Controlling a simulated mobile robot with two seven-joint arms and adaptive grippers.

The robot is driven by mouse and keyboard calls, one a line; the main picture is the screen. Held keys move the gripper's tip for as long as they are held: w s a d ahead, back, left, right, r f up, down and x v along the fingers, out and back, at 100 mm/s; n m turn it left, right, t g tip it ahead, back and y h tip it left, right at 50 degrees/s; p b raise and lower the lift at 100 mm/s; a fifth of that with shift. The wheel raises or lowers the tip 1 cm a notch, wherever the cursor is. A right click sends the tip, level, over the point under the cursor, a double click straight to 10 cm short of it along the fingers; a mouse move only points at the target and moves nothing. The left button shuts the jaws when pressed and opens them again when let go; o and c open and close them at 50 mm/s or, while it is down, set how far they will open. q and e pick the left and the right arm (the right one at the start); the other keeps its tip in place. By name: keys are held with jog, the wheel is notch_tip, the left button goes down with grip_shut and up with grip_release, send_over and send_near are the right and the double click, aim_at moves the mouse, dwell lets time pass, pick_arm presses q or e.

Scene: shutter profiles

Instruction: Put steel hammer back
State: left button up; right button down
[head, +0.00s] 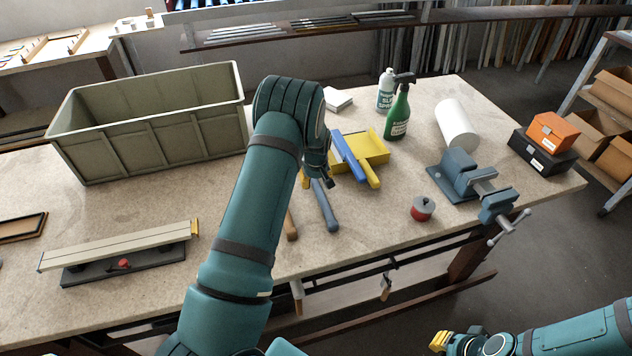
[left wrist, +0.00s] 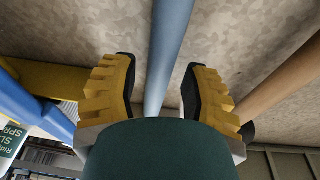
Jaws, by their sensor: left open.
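A blue-grey handle (head: 325,206), likely the steel hammer's, lies on the bench pointing toward the front edge; its head is hidden behind my left arm and gripper. My left gripper (head: 317,176) is over the handle's far part. In the left wrist view, its yellow-and-black fingers (left wrist: 158,92) are open, with the blue-grey shaft (left wrist: 170,45) between them and a gap on both sides. A yellow holder (head: 372,146) stands just right of the gripper, with a blue handle (head: 348,157) and a yellow handle (head: 361,160) at it. My right gripper (head: 439,341) is low at the bottom right, away from the bench.
A wooden handle (head: 291,226) lies close left of the blue-grey one. A green spray bottle (head: 398,110), red tin (head: 422,208) and blue vise (head: 470,177) stand to the right. A large grey-green crate (head: 155,140) stands left. The front bench between tin and handles is clear.

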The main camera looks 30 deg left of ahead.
aim_at(316, 188)
pick_arm(q)
notch_tip(316, 188, up, 11)
jog(key=s+d, duration=0.1)
jog(key=shift+s+d, duration=0.15)
jog(key=shift+s, duration=0.25)
dwell(0.3)
